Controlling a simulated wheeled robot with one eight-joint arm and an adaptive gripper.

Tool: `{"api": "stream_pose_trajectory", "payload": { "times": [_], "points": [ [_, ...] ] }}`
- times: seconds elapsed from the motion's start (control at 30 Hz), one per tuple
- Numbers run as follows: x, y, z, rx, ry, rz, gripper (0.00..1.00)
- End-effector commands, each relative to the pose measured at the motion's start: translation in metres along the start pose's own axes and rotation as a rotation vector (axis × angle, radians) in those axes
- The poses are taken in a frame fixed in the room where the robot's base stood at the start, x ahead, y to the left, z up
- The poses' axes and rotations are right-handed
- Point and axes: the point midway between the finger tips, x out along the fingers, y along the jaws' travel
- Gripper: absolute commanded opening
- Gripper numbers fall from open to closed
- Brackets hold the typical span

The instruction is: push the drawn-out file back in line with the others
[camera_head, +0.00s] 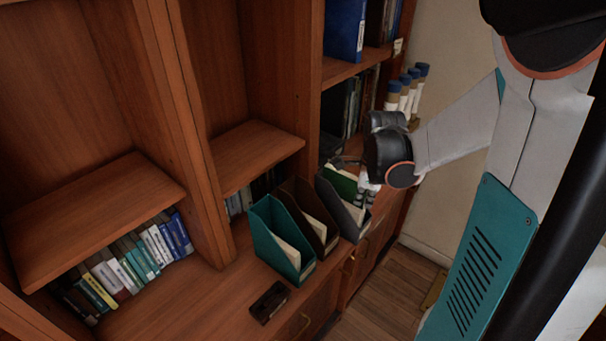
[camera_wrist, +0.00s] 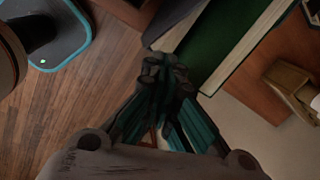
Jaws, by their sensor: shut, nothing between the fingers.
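Three upright magazine files stand side by side on the cabinet ledge in the head view: a teal one (camera_head: 267,243), a dark brown one (camera_head: 302,205) and a grey one (camera_head: 347,222) at the right. The grey file's front appears to stick out past the line of the other two. It holds a green book and pale papers; the green book (camera_wrist: 228,35) shows large in the wrist view. My gripper (camera_wrist: 168,68) is shut and empty, close to the grey file's front end; I cannot tell whether it touches. My wrist partly hides that file in the head view.
A dark small object (camera_head: 269,301) lies on the ledge before the teal file. A row of books (camera_head: 130,259) fills the left shelf. Blue-capped rolls (camera_head: 407,88) stand behind my wrist. Wooden floor (camera_head: 375,295) lies open below the ledge.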

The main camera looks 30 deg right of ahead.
Motion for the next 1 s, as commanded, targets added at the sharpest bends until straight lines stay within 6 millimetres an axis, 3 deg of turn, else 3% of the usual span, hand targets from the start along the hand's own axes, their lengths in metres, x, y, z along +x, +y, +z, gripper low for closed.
{"api": "stream_pose_trajectory", "payload": {
  "times": [0.03, 0.1, 0.3, 0.47, 0.93, 1.0],
  "points": [
    [0.013, -0.001, -0.024, 0.088, 0.022, 0.041, 0.00],
    [0.025, 0.002, -0.048, 0.190, 0.048, 0.093, 0.00],
    [0.041, 0.009, -0.082, 0.341, 0.087, 0.171, 0.00],
    [0.055, 0.013, -0.086, 0.355, 0.092, 0.180, 0.00],
    [0.143, 0.030, -0.090, 0.351, 0.091, 0.178, 0.00],
    [0.143, 0.026, -0.079, 0.347, 0.090, 0.177, 0.00]
  ]
}}
